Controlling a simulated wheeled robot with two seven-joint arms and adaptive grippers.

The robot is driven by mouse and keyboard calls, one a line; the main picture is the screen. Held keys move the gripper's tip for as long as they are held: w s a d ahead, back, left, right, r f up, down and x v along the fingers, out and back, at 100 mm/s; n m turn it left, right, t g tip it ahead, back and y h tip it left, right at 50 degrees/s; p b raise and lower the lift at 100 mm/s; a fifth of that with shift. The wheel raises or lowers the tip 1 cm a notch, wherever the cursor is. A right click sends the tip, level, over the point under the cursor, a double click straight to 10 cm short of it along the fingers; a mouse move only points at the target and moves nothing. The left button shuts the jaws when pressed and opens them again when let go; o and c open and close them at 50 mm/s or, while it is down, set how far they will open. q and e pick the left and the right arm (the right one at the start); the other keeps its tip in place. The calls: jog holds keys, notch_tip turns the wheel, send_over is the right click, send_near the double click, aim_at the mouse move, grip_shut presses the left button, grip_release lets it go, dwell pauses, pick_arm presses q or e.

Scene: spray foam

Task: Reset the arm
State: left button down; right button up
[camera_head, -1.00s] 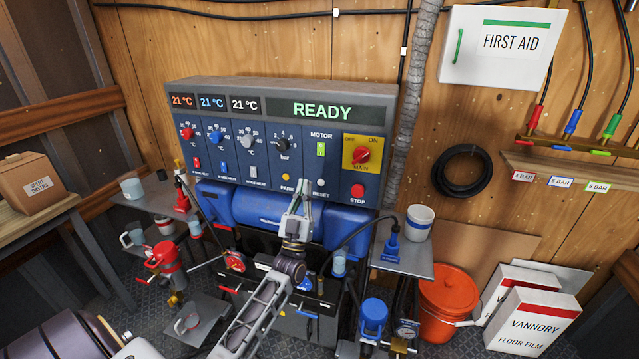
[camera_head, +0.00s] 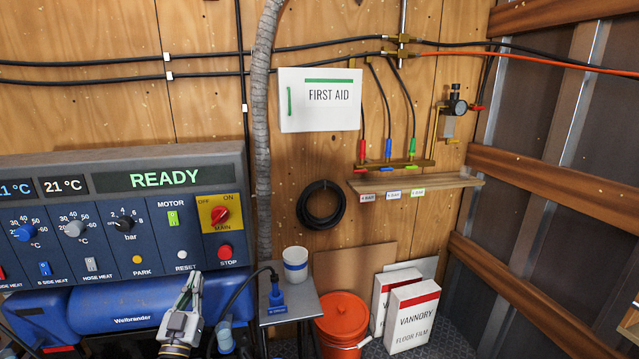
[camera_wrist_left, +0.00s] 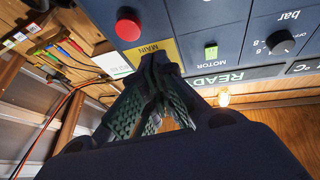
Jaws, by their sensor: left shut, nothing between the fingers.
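My left gripper (camera_head: 193,288) is at the lower part of the head view, in front of the control panel (camera_head: 110,215), below its RESET button (camera_head: 182,268). Its fingers point up and are shut with nothing between them. In the left wrist view the fingers (camera_wrist_left: 157,62) meet near the MAIN label, beside the red STOP button (camera_wrist_left: 128,25). I cannot tell whether they touch the panel. The display reads READY, and the MAIN switch (camera_head: 221,215) is red on a yellow plate. My right gripper is not in view.
A small side table (camera_head: 305,305) right of the panel holds a white and blue cup (camera_head: 295,262). A FIRST AID box (camera_head: 318,122), a coiled black hose (camera_head: 322,228) and a shelf (camera_head: 455,184) are on the wall.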

pick_arm(q)
jog(key=s+d+f+g+h, duration=0.1)
jog(key=s+d+f+g, duration=0.15)
jog(key=f, duration=0.25)
jog(key=s+d+f+m+g, duration=0.1)
jog(key=s+d+f+g, duration=0.1)
jog(key=d+f+g, duration=0.15)
jog(key=s+d+f+g+h, duration=0.1)
jog(key=s+d+f+g, duration=0.15)
jog(key=f, duration=0.25)
jog(key=s+d+f+g+y, duration=0.1)
jog(key=s+f+g, duration=0.35)
jog(key=s, duration=0.65)
jog(key=s+f+g, duration=0.3)
jog(key=s+g, duration=0.3)
jog(key=s, duration=0.4)
jog(key=s+f+g, duration=0.2)
jog(key=s+f, duration=0.1)
jog(key=f, duration=3.1)
jog(key=s+a+f, duration=0.3)
jog(key=s+f, duration=0.6)
jog(key=s, duration=0.2)
jog(key=s+a+f, duration=0.2)
jog(key=s+f, duration=0.8)
jog(key=shift+s+a+m+g+y, duration=0.3)
jog(key=shift+s+a+g+y, duration=0.05)
jog(key=shift+a+g+y, duration=0.05)
